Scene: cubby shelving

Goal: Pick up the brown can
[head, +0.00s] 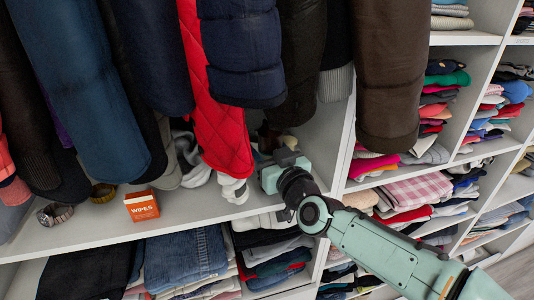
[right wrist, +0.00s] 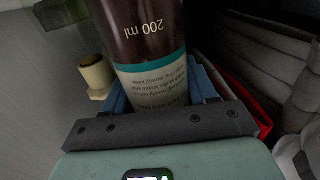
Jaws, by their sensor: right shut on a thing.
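The brown can (right wrist: 145,35) fills the middle of the right wrist view. It has a teal band and a pale label with "200 ml" on the brown part. My right gripper (right wrist: 160,88) is shut on it, with a blue finger showing on each side of the can. In the head view my right gripper (head: 280,162) reaches into the shelf beneath the hanging coats. There the can is mostly hidden by the gripper and the clothes. My left gripper is not in view.
An orange wipes box (head: 141,206) stands on the same shelf, left of my gripper. Hanging coats, including a red quilted one (head: 215,110), crowd the space above. A white divider (head: 340,150) stands close to my gripper's right. A small cream cylinder (right wrist: 96,76) is beside the can.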

